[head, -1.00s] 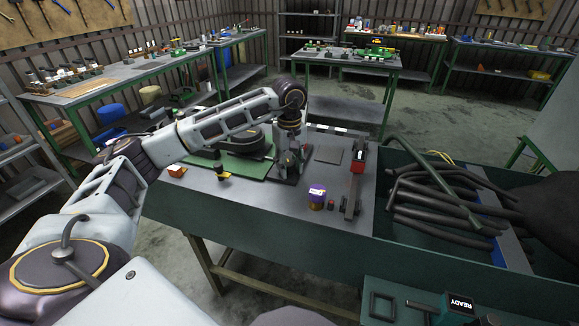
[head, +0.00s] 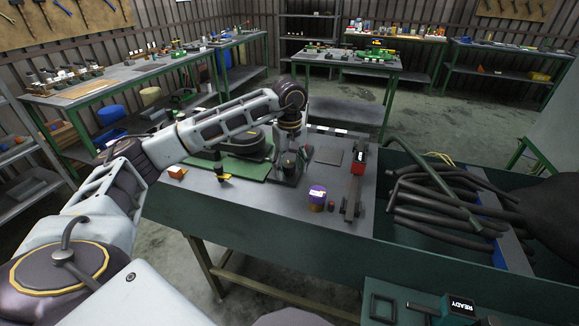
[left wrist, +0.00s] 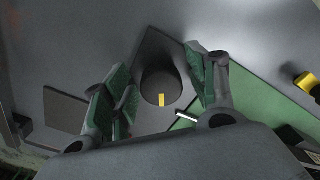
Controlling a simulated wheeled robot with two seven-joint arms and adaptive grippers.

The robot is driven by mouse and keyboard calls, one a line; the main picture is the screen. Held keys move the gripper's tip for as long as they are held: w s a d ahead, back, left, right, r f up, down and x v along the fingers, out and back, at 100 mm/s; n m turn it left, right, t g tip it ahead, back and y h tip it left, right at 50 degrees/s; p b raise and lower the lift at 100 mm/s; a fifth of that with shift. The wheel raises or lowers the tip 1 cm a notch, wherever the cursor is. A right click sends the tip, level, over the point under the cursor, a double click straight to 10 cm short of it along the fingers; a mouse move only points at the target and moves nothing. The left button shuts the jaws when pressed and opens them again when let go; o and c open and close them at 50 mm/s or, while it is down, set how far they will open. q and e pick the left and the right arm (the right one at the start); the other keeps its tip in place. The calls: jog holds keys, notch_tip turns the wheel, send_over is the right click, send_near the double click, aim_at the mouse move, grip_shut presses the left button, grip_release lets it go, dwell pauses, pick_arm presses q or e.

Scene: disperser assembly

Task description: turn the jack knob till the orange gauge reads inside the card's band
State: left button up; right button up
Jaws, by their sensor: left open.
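The jack knob (left wrist: 161,85) is a dark upright cylinder with a yellow mark, on a dark square base. In the left wrist view it stands between the two green-padded fingers of my left gripper (left wrist: 160,88), which are open, with a gap on both sides. In the head view my left gripper (head: 291,148) points down over the knob (head: 288,163) on the bench, partly covering it. I cannot make out the orange gauge's reading or the card's band. My right gripper is not in view.
A small orange block (head: 177,172) and a black-and-yellow piece (head: 221,173) lie to the left. A purple-and-yellow jar (head: 317,198) and a rail with a red block (head: 358,162) stand to the right. A bin of dark rods (head: 440,205) is farther right.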

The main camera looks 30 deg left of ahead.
pick_arm(q)
jog(key=shift+r, duration=0.85)
notch_tip(320, 180, up, 10)
jog(key=shift+r, duration=0.15)
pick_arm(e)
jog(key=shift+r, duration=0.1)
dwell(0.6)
pick_arm(q)
notch_tip(320, 180, up, 18)
jog(key=p, duration=1.8)
send_over(290, 164)
jog(key=shift+s+r+p, duration=0.1)
jog(key=shift+r+p, duration=1.5)
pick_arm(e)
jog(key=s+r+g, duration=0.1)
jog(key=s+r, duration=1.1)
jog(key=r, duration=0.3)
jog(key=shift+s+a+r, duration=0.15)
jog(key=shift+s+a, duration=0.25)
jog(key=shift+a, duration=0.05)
pick_arm(q)
jog(key=shift+r+p, duration=0.4)
jog(key=shift+p, duration=0.05)
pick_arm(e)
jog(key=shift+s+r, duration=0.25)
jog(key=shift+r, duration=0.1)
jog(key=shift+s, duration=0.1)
